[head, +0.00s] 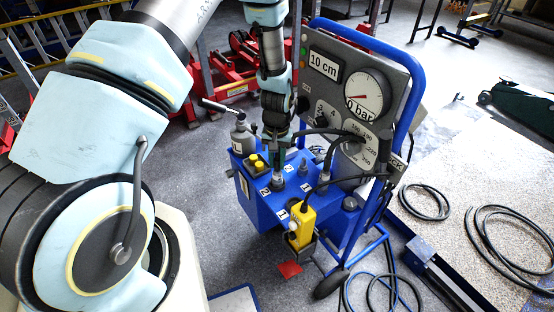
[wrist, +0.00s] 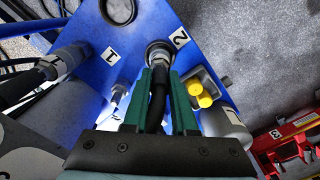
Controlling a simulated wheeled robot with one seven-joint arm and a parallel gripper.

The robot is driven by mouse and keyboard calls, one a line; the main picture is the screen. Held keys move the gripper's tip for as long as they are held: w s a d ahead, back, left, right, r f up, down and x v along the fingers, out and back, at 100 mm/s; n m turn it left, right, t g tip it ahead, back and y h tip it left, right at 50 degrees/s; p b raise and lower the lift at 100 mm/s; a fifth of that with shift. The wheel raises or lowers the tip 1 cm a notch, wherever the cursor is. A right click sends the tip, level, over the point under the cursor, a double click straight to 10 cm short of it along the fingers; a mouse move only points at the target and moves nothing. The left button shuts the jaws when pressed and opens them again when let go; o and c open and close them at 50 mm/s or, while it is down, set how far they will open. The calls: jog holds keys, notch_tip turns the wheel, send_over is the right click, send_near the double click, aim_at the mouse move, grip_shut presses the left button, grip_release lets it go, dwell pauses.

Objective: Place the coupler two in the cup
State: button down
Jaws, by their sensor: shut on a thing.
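My gripper (wrist: 158,100) points down over the blue trolley top; it also shows in the head view (head: 279,150). Its green fingers are shut on coupler two (wrist: 157,85), a dark upright piece. The coupler's lower end meets a metal ring fitting (wrist: 158,53) beside a label "2". I cannot tell whether it is seated in the fitting or just above it. A dark round opening (wrist: 118,10), possibly the cup, shows at the top of the wrist view. Another coupler (wrist: 62,62) with a black hose stands near label "1".
The gauge panel (head: 350,90) and blue handle (head: 405,60) stand close behind my gripper. Yellow knobs (wrist: 205,92) and a grey bottle (head: 242,138) are nearby. A yellow pendant (head: 301,228) hangs at the trolley's front. Black hoses (head: 335,140) loop beside my gripper.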

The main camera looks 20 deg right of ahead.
jog(key=shift+f, duration=0.2)
jog(key=c, duration=0.7)
grip_release()
jog(key=shift+r, duration=0.1)
notch_tip(320, 180, up, 12)
jog(key=b, duration=0.3)
jog(key=w+a+r+n, duration=0.15)
jog(key=a+r, duration=0.25)
jog(key=a, duration=0.5)
jog(key=w+a+r+n, duration=0.1)
jog(key=a+r+n, duration=0.1)
jog(key=a+r, duration=0.5)
jog(key=s+a, duration=0.2)
jog(key=a, duration=0.2)
jog(key=s+a+r+n+t, duration=0.1)
jog(key=s+a, duration=0.1)
jog(key=a, duration=0.3)
jog(key=s+a+n, duration=0.1)
jog(key=s+a, duration=0.1)
jog(key=a, duration=0.3)
jog(key=shift+s+r+t, duration=0.15)
jog(key=shift+r+t, duration=0.1)
jog(key=shift+t, duration=0.05)
